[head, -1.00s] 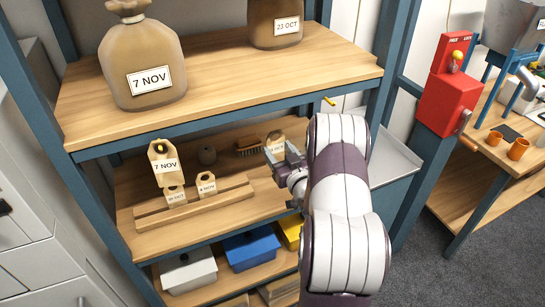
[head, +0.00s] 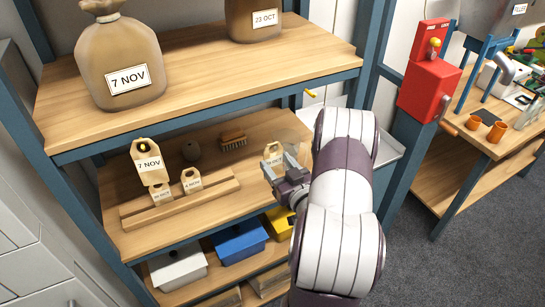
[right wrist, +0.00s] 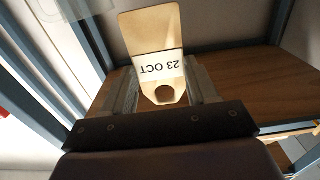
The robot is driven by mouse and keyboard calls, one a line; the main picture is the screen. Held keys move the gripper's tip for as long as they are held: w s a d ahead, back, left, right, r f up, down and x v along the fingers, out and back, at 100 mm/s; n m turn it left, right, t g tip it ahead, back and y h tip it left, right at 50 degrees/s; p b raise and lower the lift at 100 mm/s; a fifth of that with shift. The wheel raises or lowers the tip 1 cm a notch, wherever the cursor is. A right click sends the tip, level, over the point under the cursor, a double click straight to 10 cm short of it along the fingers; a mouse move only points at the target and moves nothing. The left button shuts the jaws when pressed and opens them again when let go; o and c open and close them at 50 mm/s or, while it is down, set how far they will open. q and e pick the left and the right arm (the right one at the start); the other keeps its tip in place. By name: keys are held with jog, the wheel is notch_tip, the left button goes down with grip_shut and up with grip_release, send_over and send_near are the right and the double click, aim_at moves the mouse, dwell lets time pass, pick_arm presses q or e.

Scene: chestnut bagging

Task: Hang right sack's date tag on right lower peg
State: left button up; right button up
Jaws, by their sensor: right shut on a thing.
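The right sack (head: 253,20) stands on the upper shelf with a 23 OCT label. Its pale 23 OCT date tag (right wrist: 150,40) is held between the fingers of my right gripper (head: 283,170), its hole on the near side in the right wrist view and its print upside down. In the head view the tag (head: 272,152) is partly hidden by the fingers. The right lower peg (head: 310,93), short and yellow, sticks out below the upper shelf's front edge, bare, up and right of the gripper. Tag and peg are apart. My left gripper is out of view.
A 7 NOV tag (head: 149,163) hangs at the left, below the 7 NOV sack (head: 121,62). Small tags stand in a wooden rack (head: 222,187) on the lower shelf, with a brush (head: 233,141) behind. A blue upright (head: 371,60) stands right of the peg.

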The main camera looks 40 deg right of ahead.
jog(key=v, duration=1.2)
jog(key=shift+s, duration=0.1)
